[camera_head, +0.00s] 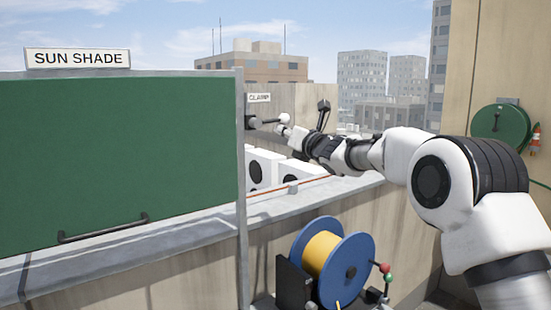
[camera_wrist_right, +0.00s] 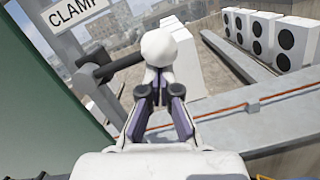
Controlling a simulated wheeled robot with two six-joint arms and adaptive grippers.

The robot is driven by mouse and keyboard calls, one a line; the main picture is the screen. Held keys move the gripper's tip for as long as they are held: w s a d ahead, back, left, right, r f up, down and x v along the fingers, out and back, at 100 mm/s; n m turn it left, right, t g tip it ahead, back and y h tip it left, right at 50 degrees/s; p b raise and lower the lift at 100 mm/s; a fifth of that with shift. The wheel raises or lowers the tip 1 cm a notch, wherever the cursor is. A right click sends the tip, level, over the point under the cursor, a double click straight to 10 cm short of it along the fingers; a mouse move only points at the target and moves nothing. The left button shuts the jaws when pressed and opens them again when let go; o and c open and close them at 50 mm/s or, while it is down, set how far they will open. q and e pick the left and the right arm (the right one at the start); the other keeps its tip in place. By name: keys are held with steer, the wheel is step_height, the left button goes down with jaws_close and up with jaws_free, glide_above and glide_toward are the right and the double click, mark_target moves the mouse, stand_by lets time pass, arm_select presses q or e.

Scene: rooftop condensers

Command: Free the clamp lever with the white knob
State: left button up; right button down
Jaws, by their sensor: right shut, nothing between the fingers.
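The clamp lever is a dark horizontal bar (camera_wrist_right: 122,64) with a round white knob (camera_wrist_right: 158,46) at its end. It sits on a dark pivot on a post under the CLAMP sign (camera_wrist_right: 75,12). In the head view the white knob (camera_head: 285,118) shows just right of the sun shade's edge. My right gripper (camera_wrist_right: 160,90) is shut and empty, its fingertips right at the knob's near side in the wrist view. Whether they touch it I cannot tell. In the head view the gripper (camera_head: 282,130) is small, just below the knob. My left gripper is out of view.
The green SUN SHADE panel (camera_head: 120,160) fills the left, close to the clamp. A parapet ledge (camera_head: 310,196) runs below, with an orange line (camera_wrist_right: 235,106) beyond. White condensers (camera_wrist_right: 268,38) stand behind. A blue cable reel (camera_head: 345,265) stands in front.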

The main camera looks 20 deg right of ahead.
mark_target(283, 115)
steer(key=r+n, duration=0.1)
steer(key=n+b, duration=0.1)
steer(key=n, duration=0.1)
steer(key=shift+d+r+y, duration=0.15)
steer(key=shift+r+y, duration=0.15)
steer(key=shift+r, duration=0.1)
steer(key=shift+r+n+g+y, duration=0.2)
steer(key=shift+r+n, duration=0.35)
steer(key=shift+n, duration=0.4)
steer(key=shift+r+n+g+y, duration=0.1)
steer(key=shift+r+n+y, duration=0.3)
steer(key=shift+n, duration=0.55)
steer(key=shift+r, duration=0.2)
steer(key=shift+b, duration=0.3)
